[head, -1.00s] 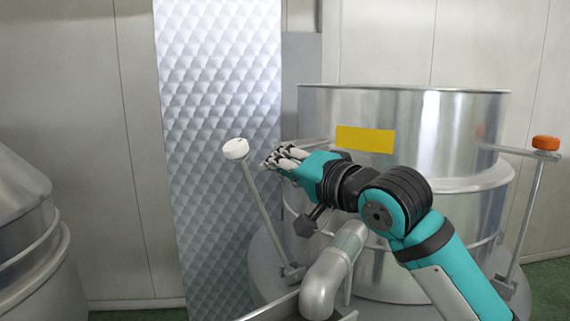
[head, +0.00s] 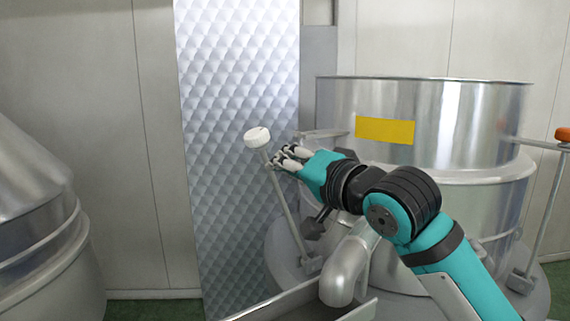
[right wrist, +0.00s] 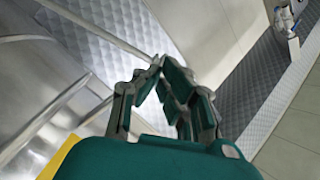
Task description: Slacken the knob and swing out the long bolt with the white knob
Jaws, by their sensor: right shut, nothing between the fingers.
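The white knob (head: 257,137) tops the long bolt (head: 285,212), which leans out to the left from its foot on the steel vessel. The knob stands left of the vessel's slotted lug (head: 326,134), clear of it. My right gripper (head: 276,160) is shut and empty, its fingertips just below and right of the knob, beside the upper rod. In the right wrist view a thin pale rod (right wrist: 95,28) runs towards the closed fingertips (right wrist: 157,64); I cannot tell whether they touch. The knob does not show there. My left gripper is out of view.
The vessel (head: 465,120) carries a yellow plate (head: 385,130) and, at right, another bolt with an orange knob (head: 564,134). A pipe (head: 347,272) and trough stand in front. A quilted metal panel (head: 235,110) is behind the white knob. A conical vessel (head: 40,230) stands at left.

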